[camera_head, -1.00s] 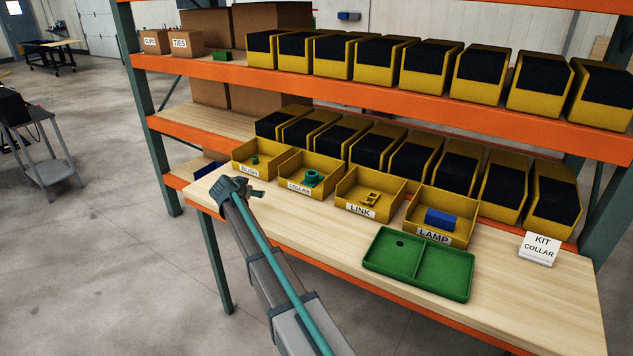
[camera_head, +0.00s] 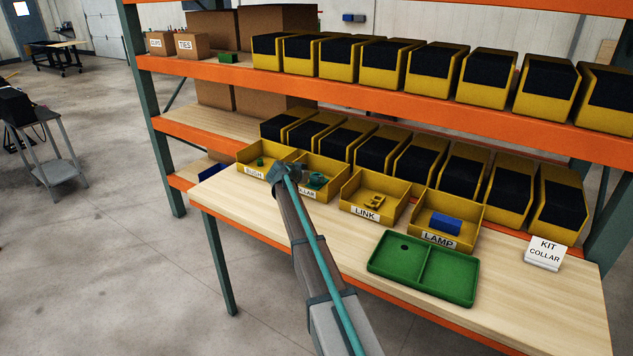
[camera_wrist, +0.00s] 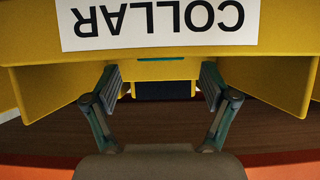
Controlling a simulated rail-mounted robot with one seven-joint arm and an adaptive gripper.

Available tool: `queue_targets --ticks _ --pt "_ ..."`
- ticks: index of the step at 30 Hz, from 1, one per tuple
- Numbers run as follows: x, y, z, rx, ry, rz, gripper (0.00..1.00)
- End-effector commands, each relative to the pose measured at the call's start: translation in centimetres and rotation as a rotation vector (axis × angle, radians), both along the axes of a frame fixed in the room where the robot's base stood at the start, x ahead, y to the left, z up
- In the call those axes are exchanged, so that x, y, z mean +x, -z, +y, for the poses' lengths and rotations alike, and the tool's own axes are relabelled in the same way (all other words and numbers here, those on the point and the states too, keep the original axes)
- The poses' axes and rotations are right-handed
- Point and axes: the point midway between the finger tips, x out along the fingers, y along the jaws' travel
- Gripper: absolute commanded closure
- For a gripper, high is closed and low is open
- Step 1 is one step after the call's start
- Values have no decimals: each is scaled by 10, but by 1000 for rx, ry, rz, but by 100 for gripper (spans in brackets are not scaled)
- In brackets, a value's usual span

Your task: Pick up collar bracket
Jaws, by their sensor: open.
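The green collar bracket (camera_head: 316,180) lies in the yellow bin labelled COLLAR (camera_head: 340,172) on the wooden shelf. My gripper (camera_head: 293,172) is at the front left of that bin, and my arm covers part of its label. In the wrist view the COLLAR label (camera_wrist: 153,22) fills the top, upside down, with the yellow bin front around it. My gripper (camera_wrist: 160,82) shows there with its two fingers spread apart and nothing between them.
Bins labelled BUSH (camera_head: 250,157), LINK (camera_head: 372,198) and LAMP (camera_head: 443,218) stand in the same row. A green two-part tray (camera_head: 377,268) lies in front, with a KIT COLLAR sign (camera_head: 543,253) to its right. Yellow bins with dark fronts stand behind.

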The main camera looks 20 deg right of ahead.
Motion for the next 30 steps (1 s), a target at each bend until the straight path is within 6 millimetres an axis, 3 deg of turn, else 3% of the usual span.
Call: queue_targets --ticks 10,19,30 --pt "22 20 -30 1 0 1 16" --pt "23 25 -34 0 -1 0 16" --pt "23 25 -34 1 -1 0 77"
